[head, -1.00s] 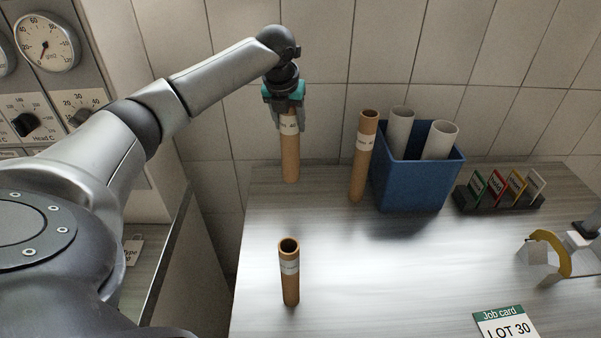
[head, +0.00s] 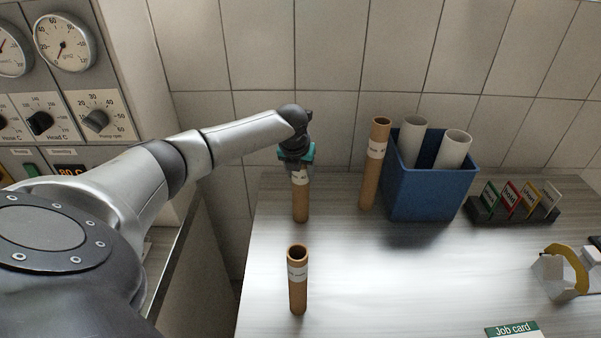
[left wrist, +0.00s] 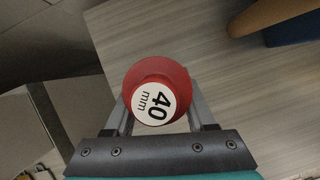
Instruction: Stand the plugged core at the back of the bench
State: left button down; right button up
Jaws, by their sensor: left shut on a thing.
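My left gripper (head: 299,172) is shut on the plugged core (head: 301,203), a brown cardboard tube with a white label, near the back left of the bench (head: 400,270). The tube hangs upright below the jaws; I cannot tell whether its foot touches the bench. In the left wrist view its red plug (left wrist: 178,78), marked "40 mm", sits in the upper end between the fingers. My right gripper is not in view.
An open brown core (head: 298,285) stands in front. A taller core (head: 372,165) stands to the right, beside a blue bin (head: 432,195) holding two pale tubes. A card rack (head: 512,211), a pale object with a yellow band (head: 562,272) and a job card (head: 512,329) lie further right. The bench middle is clear.

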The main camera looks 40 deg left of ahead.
pick_arm(q)
jog(key=shift+c, duration=1.2)
grip_release()
jog(key=shift+f, duration=0.1)
jog(key=shift+s+r, duration=0.15)
jog(key=shift+r, duration=0.5)
jog(key=p+v, duration=0.1)
jog(key=v, duration=1)
jog(key=shift+d, duration=0.1)
